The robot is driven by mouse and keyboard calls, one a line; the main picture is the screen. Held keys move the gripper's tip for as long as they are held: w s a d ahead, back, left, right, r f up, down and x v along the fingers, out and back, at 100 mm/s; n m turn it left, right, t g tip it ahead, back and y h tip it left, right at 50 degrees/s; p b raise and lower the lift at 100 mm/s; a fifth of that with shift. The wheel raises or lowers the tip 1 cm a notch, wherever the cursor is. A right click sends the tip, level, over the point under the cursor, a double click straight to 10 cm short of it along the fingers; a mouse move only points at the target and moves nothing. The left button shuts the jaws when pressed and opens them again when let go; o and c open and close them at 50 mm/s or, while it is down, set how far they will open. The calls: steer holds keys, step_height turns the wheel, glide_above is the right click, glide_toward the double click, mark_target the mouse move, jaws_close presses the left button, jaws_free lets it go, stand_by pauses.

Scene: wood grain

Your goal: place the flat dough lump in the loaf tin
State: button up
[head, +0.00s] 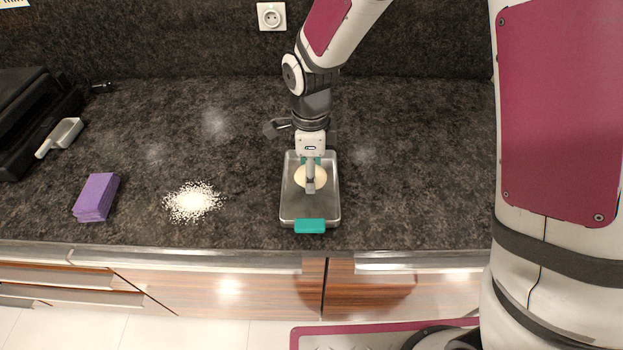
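The loaf tin (296,212) is a shallow grey metal pan with teal grips at its near and far ends. It sits on the dark counter near the front edge. The flat dough lump (301,180) is pale cream and round, and appears within the tin's walls. My gripper (310,188) points down over the tin, in front of the middle of the dough. Its finger hides part of the lump. I see the gripper nearly edge-on, so its opening and any contact with the dough are unclear.
A patch of white flour (193,202) lies left of the tin. Farther left are a purple folded cloth or sponge (97,197), a small scoop (65,133) and a black appliance (30,115). The counter right of the tin is clear.

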steer(key=shift+f, duration=1.65)
steer(key=shift+f, duration=0.15)
steer(key=o, duration=1.2)
